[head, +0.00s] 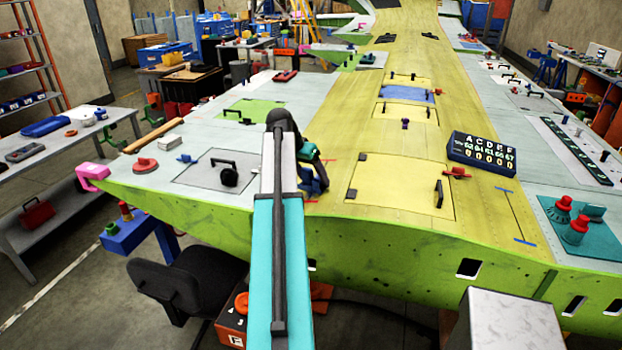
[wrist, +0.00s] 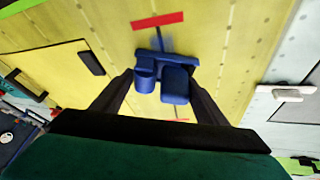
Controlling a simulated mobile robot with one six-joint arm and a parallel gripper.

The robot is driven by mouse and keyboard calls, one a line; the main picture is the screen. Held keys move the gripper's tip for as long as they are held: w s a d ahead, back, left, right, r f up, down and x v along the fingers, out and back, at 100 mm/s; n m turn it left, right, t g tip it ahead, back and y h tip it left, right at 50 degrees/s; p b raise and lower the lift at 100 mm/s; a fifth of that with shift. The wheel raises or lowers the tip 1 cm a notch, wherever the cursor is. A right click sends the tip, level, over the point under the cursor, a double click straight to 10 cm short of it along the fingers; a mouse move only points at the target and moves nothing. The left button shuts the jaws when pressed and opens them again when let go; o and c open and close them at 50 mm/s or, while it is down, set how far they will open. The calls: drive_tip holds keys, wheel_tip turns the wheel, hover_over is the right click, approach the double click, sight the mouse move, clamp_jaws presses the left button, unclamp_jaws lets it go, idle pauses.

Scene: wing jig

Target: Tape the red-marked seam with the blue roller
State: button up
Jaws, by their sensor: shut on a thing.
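The blue roller (wrist: 175,85) is held between the two dark fingers of my gripper (wrist: 163,76), which is shut on it. In the head view the roller (head: 319,184) shows at the end of my gripper (head: 311,168), just above or on the yellow wing skin. The red-marked seam is a thin dark line (wrist: 159,43) with a red bar (wrist: 157,20) at one end, beyond the roller. Another red bar (wrist: 178,120) shows between the fingers on the near side. The roller covers the middle of the seam. I cannot tell whether it touches the skin.
A second seam with blue bars (head: 525,242) lies at the right of the wing (head: 400,215). A hatch with a black handle (head: 438,194) lies between.

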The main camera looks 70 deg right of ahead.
drive_tip(key=shift+d, duration=0.9)
drive_tip(key=shift+w+d, duration=0.1)
drive_tip(key=shift+d, duration=1.6)
drive_tip(key=shift+d, duration=0.1)
drive_tip(key=shift+w+d+b, duration=0.1)
drive_tip(key=shift+d+b, duration=0.3)
drive_tip(key=shift+d, duration=1.2)
drive_tip(key=shift+d, duration=0.1)
drive_tip(key=shift+w+d, duration=0.1)
drive_tip(key=shift+d, duration=1.5)
drive_tip(key=shift+d+f+b, duration=0.1)
drive_tip(key=shift+d+b, duration=0.3)
drive_tip(key=shift+d, duration=1.3)
